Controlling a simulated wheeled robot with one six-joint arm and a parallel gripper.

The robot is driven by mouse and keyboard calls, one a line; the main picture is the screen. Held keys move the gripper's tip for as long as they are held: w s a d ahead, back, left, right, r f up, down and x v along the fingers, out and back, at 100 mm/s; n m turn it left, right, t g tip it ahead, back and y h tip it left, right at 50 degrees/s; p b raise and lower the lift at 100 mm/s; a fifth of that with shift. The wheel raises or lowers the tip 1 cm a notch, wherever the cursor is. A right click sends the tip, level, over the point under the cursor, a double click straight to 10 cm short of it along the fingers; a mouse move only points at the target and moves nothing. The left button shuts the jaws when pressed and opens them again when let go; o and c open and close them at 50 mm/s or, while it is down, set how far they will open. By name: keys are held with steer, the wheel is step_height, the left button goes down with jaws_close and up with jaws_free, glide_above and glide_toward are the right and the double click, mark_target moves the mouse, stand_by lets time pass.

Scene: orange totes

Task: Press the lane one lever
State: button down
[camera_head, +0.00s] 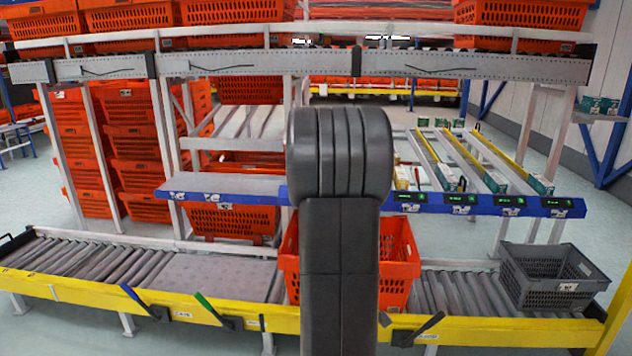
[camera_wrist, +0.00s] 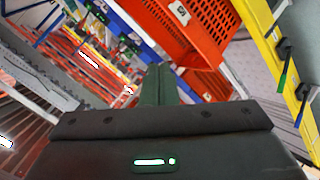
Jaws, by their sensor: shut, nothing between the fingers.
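Several levers sit along the yellow rail (camera_head: 160,302) of the low conveyor. One has a blue handle (camera_head: 132,294), one a green handle (camera_head: 208,307), and a black one (camera_head: 428,325) sits right of my arm. The labels on the rail are too small to read, so I cannot tell which lever is lane one. In the wrist view, the green-handled lever (camera_wrist: 284,68) and the blue-handled lever (camera_wrist: 301,103) show at the right edge. My gripper (camera_wrist: 159,72) is shut and empty, apart from both levers. It is hidden behind my arm in the head view.
An orange tote (camera_head: 397,262) stands on the conveyor behind my arm; it also seems to show in the wrist view (camera_wrist: 175,32). A grey crate (camera_head: 540,285) is on the right rollers. A shelf with a blue edge (camera_head: 455,204) crosses above. The left rollers (camera_head: 75,262) are clear.

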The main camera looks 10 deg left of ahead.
steer(key=w+d+f+n+t+h+b, duration=0.3)
steer(key=w+f+h, duration=0.3)
steer(key=w+h, duration=0.2)
steer(key=shift+w+n+t+h, duration=0.15)
steer(key=shift+n+t+h, duration=0.25)
steer(key=shift+t+h, duration=0.45)
steer(key=shift+w+a, duration=0.1)
